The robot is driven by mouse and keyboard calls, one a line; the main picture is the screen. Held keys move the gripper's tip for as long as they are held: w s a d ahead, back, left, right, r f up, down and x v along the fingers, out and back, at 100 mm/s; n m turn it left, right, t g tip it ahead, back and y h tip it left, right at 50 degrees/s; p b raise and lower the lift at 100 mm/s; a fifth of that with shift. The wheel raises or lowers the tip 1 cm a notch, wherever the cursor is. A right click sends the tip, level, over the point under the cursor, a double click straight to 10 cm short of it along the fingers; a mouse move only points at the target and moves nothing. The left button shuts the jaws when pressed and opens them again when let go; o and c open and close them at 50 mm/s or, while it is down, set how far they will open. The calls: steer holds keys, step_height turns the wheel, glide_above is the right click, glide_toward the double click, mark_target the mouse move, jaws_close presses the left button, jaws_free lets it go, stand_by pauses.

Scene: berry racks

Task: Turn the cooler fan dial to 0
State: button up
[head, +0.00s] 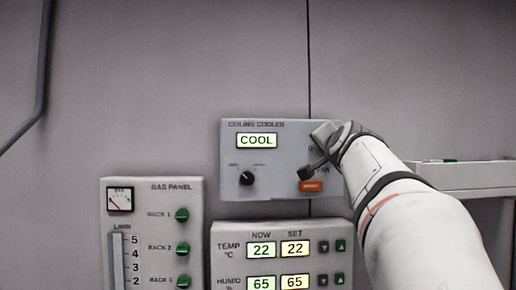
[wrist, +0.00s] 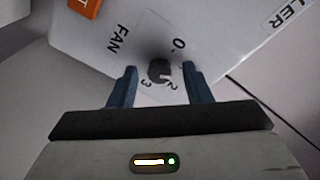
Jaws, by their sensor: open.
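The ceiling cooler panel (head: 270,130) is a grey box on the wall with a lit COOL display. In the wrist view the fan dial (wrist: 158,70) is a small dark round knob beside the FAN label. Its pale mark seems to face the printed 2, and the 0 is printed on its other side. My gripper (wrist: 160,68) is open, with one blue finger on each side of the dial and gaps visible. In the head view my gripper (head: 313,150) is at the panel's right side and hides the dial.
A second black knob (head: 247,178) and an orange button (head: 311,186) are on the cooler panel. Below are the gas panel (head: 150,200) with green knobs and the temperature and humidity panel (head: 230,232). A white shelf (head: 460,178) stands at the right. The wall above is clear.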

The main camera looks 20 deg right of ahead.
steer(key=shift+c, duration=0.4)
jaws_close()
steer(key=shift+f, duration=0.1)
steer(key=shift+f+n+b, duration=0.1)
steer(key=shift+n+b, duration=0.2)
steer(key=shift+b, duration=0.3)
steer(key=shift+d+n+t+y+b, duration=0.15)
steer(key=shift+n+t+b, duration=0.3)
steer(key=shift+n+b, duration=2.65)
steer(key=shift+n+t+y+b, duration=0.25)
steer(key=shift+n+t+b, duration=0.2)
steer(key=shift+n+b, duration=2.6)
